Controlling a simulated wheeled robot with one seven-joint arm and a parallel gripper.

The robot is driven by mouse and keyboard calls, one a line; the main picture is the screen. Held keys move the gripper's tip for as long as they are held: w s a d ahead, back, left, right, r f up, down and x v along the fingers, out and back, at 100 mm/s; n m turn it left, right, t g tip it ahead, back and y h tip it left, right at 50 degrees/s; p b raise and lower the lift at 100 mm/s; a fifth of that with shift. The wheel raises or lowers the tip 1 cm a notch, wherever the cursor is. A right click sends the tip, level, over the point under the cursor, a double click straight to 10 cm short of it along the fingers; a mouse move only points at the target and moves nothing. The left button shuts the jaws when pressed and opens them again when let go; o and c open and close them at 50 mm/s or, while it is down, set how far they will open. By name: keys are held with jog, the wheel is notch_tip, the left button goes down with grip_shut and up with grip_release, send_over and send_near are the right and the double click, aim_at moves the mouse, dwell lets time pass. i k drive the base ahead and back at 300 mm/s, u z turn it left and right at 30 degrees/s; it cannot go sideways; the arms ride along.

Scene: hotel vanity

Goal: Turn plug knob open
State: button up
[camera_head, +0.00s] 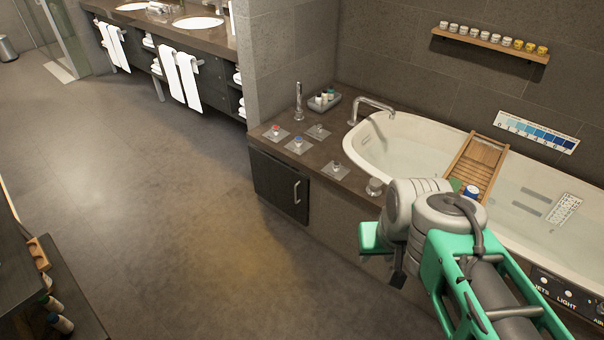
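Several small knobs sit on the dark deck (330,183) at the left end of the bathtub. One has a red top (276,129) and one a blue top (298,141). A plain grey knob (319,128) and another plain knob (337,165) stand on clear square plates. A round grey knob (374,186) sits near the tub rim, just above my arm. I cannot tell which one is the plug knob. My arm's end, with a green block and a dark piece (398,278), hangs in front of the tub, apart from the knobs. Its fingers are not clear.
The bathtub (400,121) holds water, with a wooden tray (476,165) across it. A curved spout (372,102), a hand shower (299,102) and a bottle tray (322,103) stand at the deck's back. A dark cabinet (276,186) is below.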

aim_at(336, 165)
jog(key=u, duration=0.1)
jog(key=i, duration=1.7)
jog(key=z, duration=0.2)
